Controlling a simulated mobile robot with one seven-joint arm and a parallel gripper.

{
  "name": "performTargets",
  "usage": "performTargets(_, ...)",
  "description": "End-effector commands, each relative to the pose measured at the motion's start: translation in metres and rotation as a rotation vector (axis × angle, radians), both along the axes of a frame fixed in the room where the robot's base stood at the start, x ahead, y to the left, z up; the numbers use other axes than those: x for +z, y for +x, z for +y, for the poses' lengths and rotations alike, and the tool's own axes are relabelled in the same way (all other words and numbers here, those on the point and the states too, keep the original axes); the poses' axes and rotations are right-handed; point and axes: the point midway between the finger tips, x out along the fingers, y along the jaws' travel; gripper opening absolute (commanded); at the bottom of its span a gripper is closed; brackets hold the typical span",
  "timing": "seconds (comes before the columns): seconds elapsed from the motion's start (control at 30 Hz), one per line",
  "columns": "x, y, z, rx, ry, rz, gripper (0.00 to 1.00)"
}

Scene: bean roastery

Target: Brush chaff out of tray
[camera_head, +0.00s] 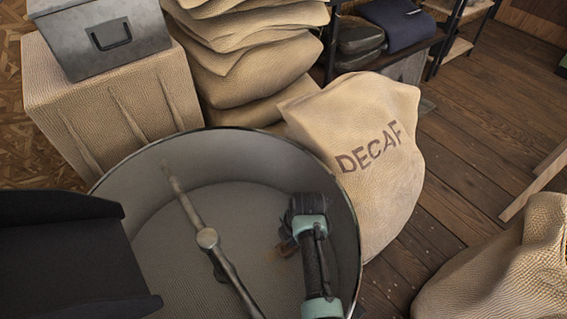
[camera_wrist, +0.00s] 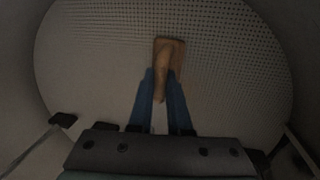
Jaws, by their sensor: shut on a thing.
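The tray is a wide round metal pan (camera_head: 345,215) with a tall rim and a perforated floor, filling the lower middle of the head view. Its dotted floor (camera_wrist: 95,50) also fills the wrist view. My gripper (camera_wrist: 164,74) points down inside the tray, its two blue fingers shut on a wooden brush (camera_wrist: 163,60). The brush has a tan handle and a darker flat rectangular head, which appears over the floor. Its bristles are hidden. In the head view my wrist largely hides the gripper and brush. I cannot make out chaff clearly in either view.
A metal stirring arm with a round hub (camera_head: 207,238) crosses the tray left of my arm. A dark chute-like part (camera_head: 75,250) overhangs its left side. A DECAF sack (camera_head: 375,150) stands close behind the right rim; stacked sacks (camera_head: 250,75) stand behind.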

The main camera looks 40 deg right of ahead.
Motion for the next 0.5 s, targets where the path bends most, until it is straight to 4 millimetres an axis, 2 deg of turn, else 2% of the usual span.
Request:
performTargets(0.13,-0.004,-0.002,-0.008,-0.001,0.0,0.004,0.0)
performTargets(0.5,-0.002,0.013,-0.006,0.0,0.001,0.006,0.0)
